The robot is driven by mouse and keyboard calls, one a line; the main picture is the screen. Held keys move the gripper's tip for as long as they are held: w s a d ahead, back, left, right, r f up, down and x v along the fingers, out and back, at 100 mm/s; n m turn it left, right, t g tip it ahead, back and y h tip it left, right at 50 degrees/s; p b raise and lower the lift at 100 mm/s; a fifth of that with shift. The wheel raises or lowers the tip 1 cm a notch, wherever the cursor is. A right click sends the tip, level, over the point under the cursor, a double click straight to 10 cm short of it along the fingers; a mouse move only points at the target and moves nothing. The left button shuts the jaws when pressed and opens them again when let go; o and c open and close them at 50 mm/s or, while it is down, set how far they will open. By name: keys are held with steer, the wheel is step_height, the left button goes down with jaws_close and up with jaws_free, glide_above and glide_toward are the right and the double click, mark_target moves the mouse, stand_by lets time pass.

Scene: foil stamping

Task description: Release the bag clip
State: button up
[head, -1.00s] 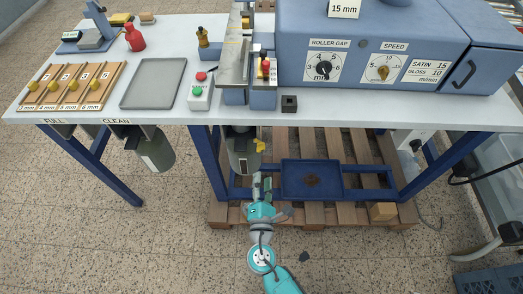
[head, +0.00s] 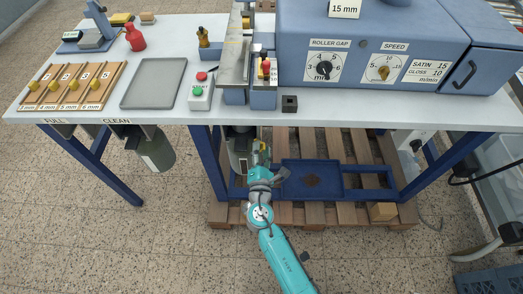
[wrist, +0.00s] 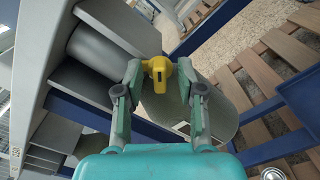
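The yellow bag clip (wrist: 158,72) sits at the end of a grey cylindrical bag (wrist: 220,112) under the bench in the wrist view. My gripper (wrist: 160,80) is open, with one finger on each side of the clip. Small gaps seem to show between the clip and the fingertips; contact cannot be told. In the head view, my gripper (head: 262,160) is at the front of the bag (head: 240,160). The clip is mostly hidden there by my fingers, with only a little yellow visible.
A blue bench leg (head: 207,160) stands left of the bag. A blue tray (head: 312,180) lies on the wooden pallet (head: 290,213) to the right. Another grey container (head: 155,150) hangs under the bench at left. The floor in front is clear.

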steer(key=shift+c, duration=0.2)
jaws_close()
steer(key=shift+m, duration=0.4)
steer(key=m, duration=0.3)
steer(key=shift+m, duration=0.4)
steer(key=shift+f+m, duration=0.1)
steer(key=shift+m, duration=2)
steer(key=shift+o, duration=0.2)
jaws_free()
